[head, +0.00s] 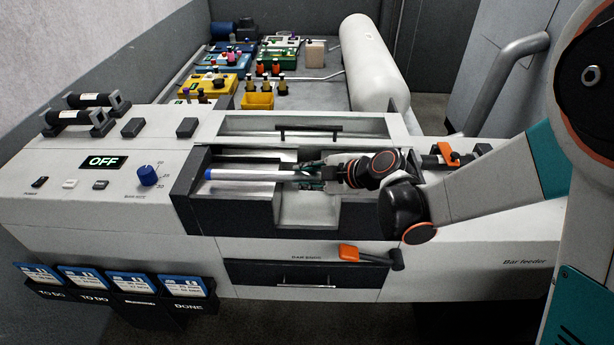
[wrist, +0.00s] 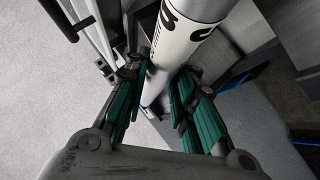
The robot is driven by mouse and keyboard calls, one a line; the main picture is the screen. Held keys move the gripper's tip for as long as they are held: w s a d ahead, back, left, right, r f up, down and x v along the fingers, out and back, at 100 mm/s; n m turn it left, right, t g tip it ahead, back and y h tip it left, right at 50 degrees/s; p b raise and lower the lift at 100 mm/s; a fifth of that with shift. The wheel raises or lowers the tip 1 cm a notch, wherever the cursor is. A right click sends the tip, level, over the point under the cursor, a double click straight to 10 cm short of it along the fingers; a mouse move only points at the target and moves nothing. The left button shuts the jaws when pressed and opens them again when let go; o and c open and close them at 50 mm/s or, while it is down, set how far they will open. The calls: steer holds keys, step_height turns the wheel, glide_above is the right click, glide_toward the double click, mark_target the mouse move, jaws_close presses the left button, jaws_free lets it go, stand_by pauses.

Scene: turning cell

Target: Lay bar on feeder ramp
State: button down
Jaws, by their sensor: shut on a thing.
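The bar (head: 255,175) is a long pale metal rod with a blue left end. It lies lengthwise, roughly level, over the feeder ramp (head: 235,160), inside the dark-framed opening of the bar feeder. My gripper (head: 312,174) is shut on the bar near its right part, reaching in from the right. In the wrist view the teal fingers (wrist: 157,88) stand on both sides of the bar (wrist: 188,35), which shows white with black lettering. I cannot tell whether the bar touches the ramp. Its right end is hidden behind my gripper.
The feeder's dark walls (head: 190,185) close in the opening. An orange-topped lever (head: 362,254) sticks out in front. The control panel with an OFF display (head: 103,161) and blue knob (head: 147,175) is at left. Behind are a white cylinder (head: 370,60) and a yellow bin (head: 258,100).

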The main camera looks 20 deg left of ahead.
steer(key=c, duration=1.2)
jaws_free()
steer(key=shift+c, duration=0.2)
steer(key=o, duration=0.8)
steer(key=p+v, duration=0.2)
steer(key=v, duration=0.7)
steer(key=shift+r, duration=0.1)
